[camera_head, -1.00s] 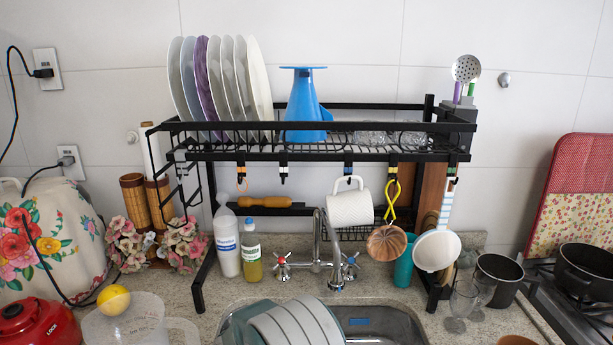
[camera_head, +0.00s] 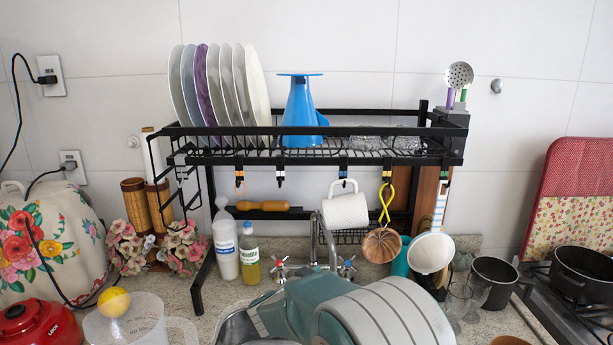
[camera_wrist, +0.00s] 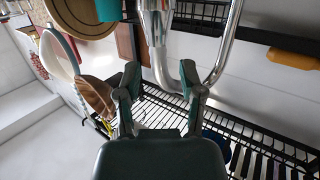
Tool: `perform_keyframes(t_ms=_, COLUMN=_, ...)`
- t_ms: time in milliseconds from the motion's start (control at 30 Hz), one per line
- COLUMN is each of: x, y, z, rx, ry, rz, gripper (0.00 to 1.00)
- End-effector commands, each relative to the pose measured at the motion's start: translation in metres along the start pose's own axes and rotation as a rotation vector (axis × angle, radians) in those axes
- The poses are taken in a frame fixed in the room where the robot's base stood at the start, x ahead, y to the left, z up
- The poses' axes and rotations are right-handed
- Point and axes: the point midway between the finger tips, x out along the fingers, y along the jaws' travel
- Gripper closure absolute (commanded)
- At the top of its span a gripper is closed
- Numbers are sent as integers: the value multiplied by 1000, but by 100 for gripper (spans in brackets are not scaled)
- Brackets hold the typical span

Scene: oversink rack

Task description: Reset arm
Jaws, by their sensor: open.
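My gripper (camera_wrist: 160,78) shows in the wrist view with its two dark fingers spread apart and nothing held between them. The chrome faucet (camera_wrist: 160,50) fills the space beyond and between the fingertips; I cannot tell how close it is. In the head view my striped grey and teal arm rises over the sink at the bottom centre and hides most of the basin and the lower faucet (camera_head: 331,245). The fingers cannot be made out there.
A black rack (camera_head: 300,155) spans the sink, holding plates (camera_head: 240,90) and a blue funnel-like item (camera_head: 299,110). Bottles (camera_head: 225,248) and glasses stand close by.

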Motion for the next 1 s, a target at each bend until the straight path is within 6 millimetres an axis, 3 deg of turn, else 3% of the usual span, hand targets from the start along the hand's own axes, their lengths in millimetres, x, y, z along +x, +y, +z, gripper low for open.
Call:
perform_keyframes(t_ms=33, x=0, y=3, z=-20, rx=34, ry=-4, rz=-65, gripper=49)
perform_keyframes(t_ms=200, x=-15, y=9, z=-66, rx=102, ry=-51, rz=-317, gripper=49)
perform_keyframes(t_ms=333, x=-37, y=22, z=-90, rx=111, ry=-109, rz=-484, gripper=49)
perform_keyframes(t_ms=500, x=-76, y=53, z=-104, rx=74, ry=-214, rz=-655, gripper=49)
perform_keyframes(t_ms=767, x=-144, y=127, z=-86, rx=-65, ry=-437, rz=-773, gripper=49)
perform_keyframes(t_ms=1000, x=-202, y=222, z=-40, rx=-226, ry=-682, rz=-694, gripper=49)
